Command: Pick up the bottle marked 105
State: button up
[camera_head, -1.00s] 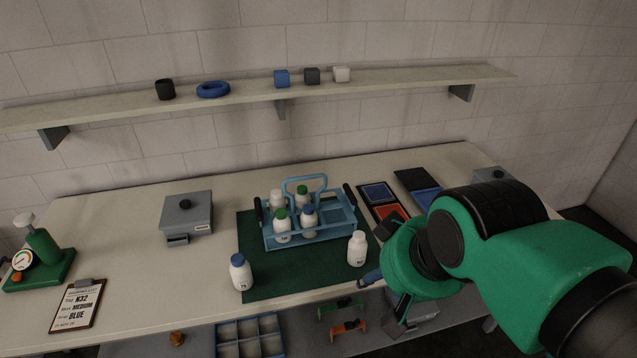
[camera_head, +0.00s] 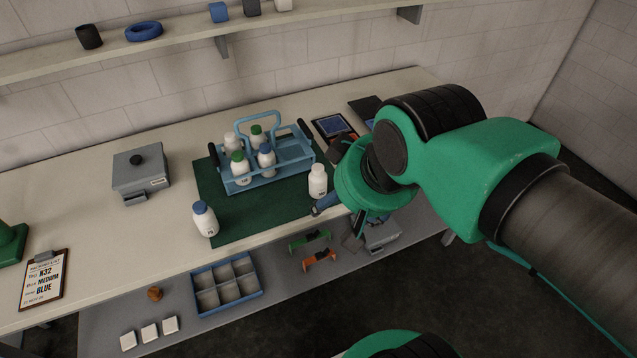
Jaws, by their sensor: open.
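A blue carrier (camera_head: 290,162) with a loop handle stands on the dark green mat (camera_head: 234,222). It holds several white bottles: two with green caps (camera_head: 238,171) (camera_head: 257,137), one with a blue cap (camera_head: 266,160) and one with a white cap (camera_head: 231,142). A white-capped bottle (camera_head: 317,183) stands on the mat right of the carrier. A blue-capped bottle (camera_head: 205,220) stands at the mat's left edge. The label numbers are too small to read surely, so I cannot tell which is 105. My gripper (camera_head: 338,203) is open, close beside the white-capped bottle, partly hidden behind my wrist.
A grey box (camera_head: 141,175) and a clipboard (camera_head: 44,279) are on the left of the bench. Coloured trays (camera_head: 334,128) lie behind my wrist. A divided tray (camera_head: 227,287) sits on the lower shelf. The bench between box and mat is clear.

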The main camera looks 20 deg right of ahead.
dwell(0.3)
jog(key=m+g+p, duration=0.6)
jog(key=m+p, duration=0.4)
jog(key=m, duration=1.7)
send_over(318, 168)
notch_tip(318, 168, down, 17)
jog(key=shift+d+f, duration=0.1)
jog(key=shift+f, duration=0.1)
jog(key=shift+f, duration=4.3)
